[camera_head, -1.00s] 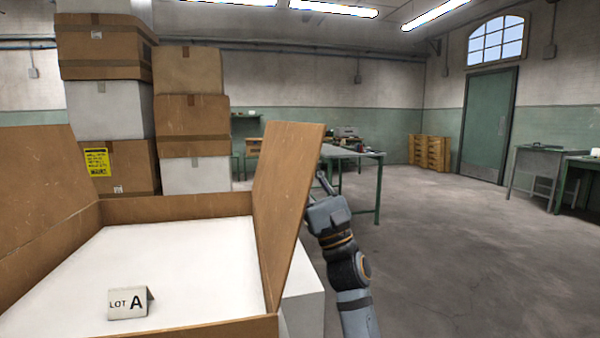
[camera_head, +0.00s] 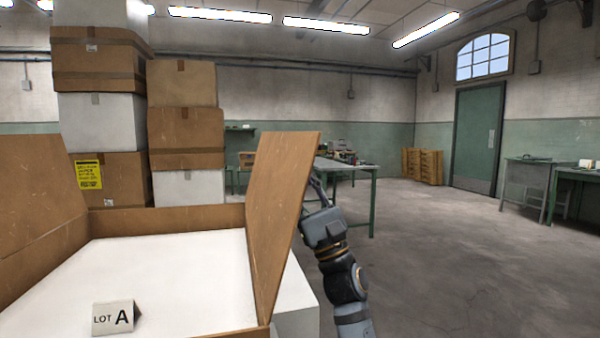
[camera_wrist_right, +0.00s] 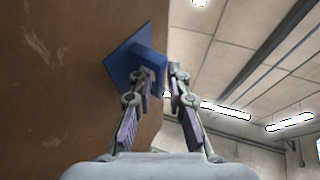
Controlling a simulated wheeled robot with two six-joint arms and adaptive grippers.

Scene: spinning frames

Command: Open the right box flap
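The cardboard box's right flap (camera_head: 278,215) stands up steeply, its top edge leaning right, away from the box opening. In the right wrist view the flap's brown outer face (camera_wrist_right: 60,80) fills the left side and bears a blue handle (camera_wrist_right: 143,60) on a square plate. My right gripper (camera_head: 318,185) is on the outer side of the flap, its tips partly hidden behind it. The left gripper is not in view.
A white sign (camera_head: 113,318) reading LOT A stands on the white surface inside the box. The left flap (camera_head: 40,200) leans outward. Stacked cartons (camera_head: 185,138) stand behind the box. A green table (camera_head: 345,166) is farther back. The floor (camera_head: 450,260) to the right is clear.

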